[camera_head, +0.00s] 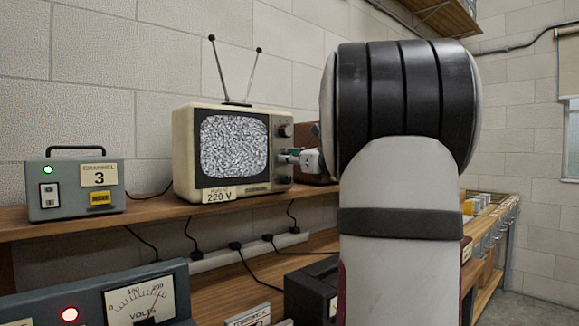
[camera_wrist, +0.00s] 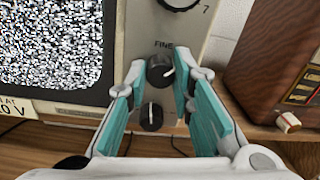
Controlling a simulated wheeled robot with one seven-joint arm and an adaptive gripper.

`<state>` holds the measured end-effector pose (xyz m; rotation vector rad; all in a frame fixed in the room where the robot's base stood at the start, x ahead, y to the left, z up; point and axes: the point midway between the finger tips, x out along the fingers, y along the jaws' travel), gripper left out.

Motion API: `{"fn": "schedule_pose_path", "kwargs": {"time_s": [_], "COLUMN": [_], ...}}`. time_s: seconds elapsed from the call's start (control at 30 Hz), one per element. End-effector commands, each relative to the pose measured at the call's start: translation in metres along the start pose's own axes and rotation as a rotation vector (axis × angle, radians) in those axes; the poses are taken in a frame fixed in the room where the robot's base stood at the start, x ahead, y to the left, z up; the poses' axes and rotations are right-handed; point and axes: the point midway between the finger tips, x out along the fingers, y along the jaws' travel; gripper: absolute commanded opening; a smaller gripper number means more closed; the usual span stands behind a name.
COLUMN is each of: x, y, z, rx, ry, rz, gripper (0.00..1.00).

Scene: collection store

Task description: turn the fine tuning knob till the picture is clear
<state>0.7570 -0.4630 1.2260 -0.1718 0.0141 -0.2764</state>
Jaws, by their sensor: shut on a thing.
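The television (camera_head: 181,150) is a small cream set with two aerials, standing on the wooden shelf. Its screen (camera_head: 234,146) shows only black and white static, which also fills the part seen in the wrist view (camera_wrist: 50,45). The fine tuning knob (camera_wrist: 160,70) is black with a white pointer line, under the label "FINE". My gripper (camera_wrist: 160,78) is shut on this knob, with a teal-padded finger at each side. In the head view my gripper (camera_head: 300,158) is at the right side of the television's front, and my arm hides part of it.
A larger numbered dial (camera_wrist: 178,2) is above the fine knob and a small black knob (camera_wrist: 151,116) below it. A wooden cabinet (camera_wrist: 265,60) stands close to the right.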

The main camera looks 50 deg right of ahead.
Motion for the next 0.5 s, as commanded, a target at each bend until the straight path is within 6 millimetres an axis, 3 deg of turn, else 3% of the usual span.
{"fn": "schedule_pose_path", "kwargs": {"time_s": [0.5], "x": [0.0005], "y": [0.0007], "z": [-0.004], "rx": [-0.492], "ry": [-0.022], "rz": [0.0], "gripper": [0.0]}}
